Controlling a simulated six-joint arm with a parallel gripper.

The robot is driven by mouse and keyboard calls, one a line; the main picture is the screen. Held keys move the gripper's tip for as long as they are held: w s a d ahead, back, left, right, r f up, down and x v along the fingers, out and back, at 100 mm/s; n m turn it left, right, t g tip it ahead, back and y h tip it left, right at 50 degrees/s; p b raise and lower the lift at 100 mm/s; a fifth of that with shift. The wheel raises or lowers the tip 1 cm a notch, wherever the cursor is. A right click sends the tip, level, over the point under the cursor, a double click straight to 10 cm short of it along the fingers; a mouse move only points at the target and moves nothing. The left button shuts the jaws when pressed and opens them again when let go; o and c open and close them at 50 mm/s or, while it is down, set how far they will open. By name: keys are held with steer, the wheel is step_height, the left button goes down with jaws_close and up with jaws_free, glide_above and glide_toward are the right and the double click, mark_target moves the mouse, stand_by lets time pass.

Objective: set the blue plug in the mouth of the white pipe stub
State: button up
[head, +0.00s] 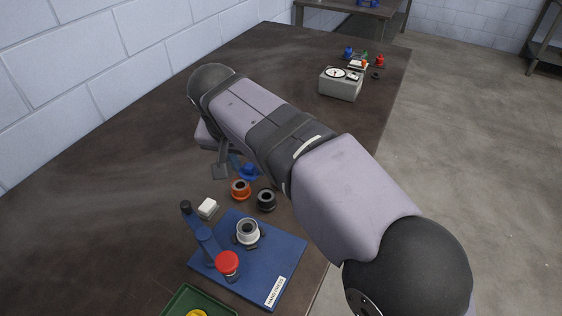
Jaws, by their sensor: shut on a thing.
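The white pipe stub (247,232) stands upright on the blue base plate of the hand press, its round dark mouth facing up. My gripper (238,168) is beyond the press, under the far end of my arm, pointing down and partly hidden by the arm. It is shut on the blue plug (249,172), which shows beside its grey finger. The plug is behind and apart from the stub. Whether the plug touches the table cannot be told from this view.
An orange ring (240,189) and a black ring (266,199) stand between the plug and the stub. The hand press (290,250) has a red knob (228,262). A white block (207,208), a green tray (182,300) and a grey gauge box (340,87) are also on the table.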

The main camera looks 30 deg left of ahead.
steer(key=s+d+f+n+y, duration=0.1)
steer(key=s+d+f+n, duration=0.1)
steer(key=s, duration=0.4)
steer(key=shift+s+d+f+n, duration=0.35)
steer(key=shift+f+n, duration=0.15)
steer(key=shift+f, duration=0.25)
steer(key=shift+f+b, duration=0.2)
steer(key=shift+b, duration=0.15)
steer(key=shift+f+b, duration=2.15)
steer(key=shift+f, duration=0.4)
